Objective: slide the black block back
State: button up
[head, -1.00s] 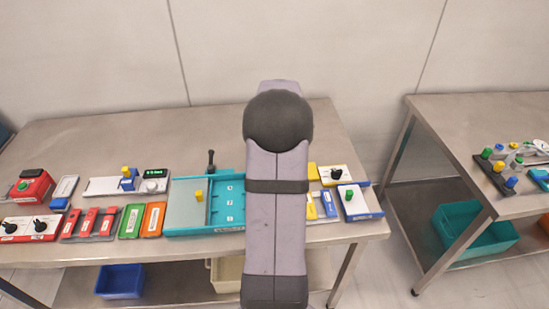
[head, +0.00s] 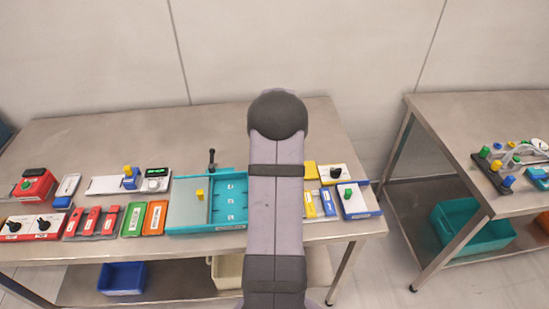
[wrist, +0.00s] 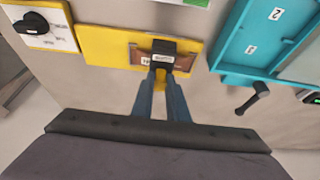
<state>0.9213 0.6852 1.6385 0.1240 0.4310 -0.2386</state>
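The black block (wrist: 163,48) has a small white label and sits in a brown slot of a yellow plate (wrist: 104,44) in the wrist view. My gripper (wrist: 161,72) has two blue-grey fingers reaching to the block, with a gap between them. The fingertips overlap the block in the picture, and I cannot tell whether they are clamped on it or only beside it. In the head view a corner of the yellow plate (head: 310,171) shows beside my arm. My gripper and the block are hidden behind my arm there.
A teal tray (head: 207,229) with a dark lever (head: 212,158) stands left of my arm. A white unit with a black knob (head: 336,174) lies right of the yellow plate. The back of this table is clear.

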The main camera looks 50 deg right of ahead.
jog(key=shift+s+d, duration=0.15)
grip_shut()
jog(key=s+d+b, duration=0.3)
jog(key=s+d, duration=0.5)
jog(key=shift+s+d, duration=0.35)
jog(key=shift+d, duration=0.05)
jog(key=shift+s, duration=0.1)
jog(key=o, duration=0.7)
grip_release()
jog(key=shift+d, duration=0.1)
jog(key=shift+o, duration=0.2)
jog(key=b+v, duration=0.2)
jog(key=v, duration=0.5)
jog(key=shift+r+b, duration=0.15)
jog(key=shift+b, duration=0.15)
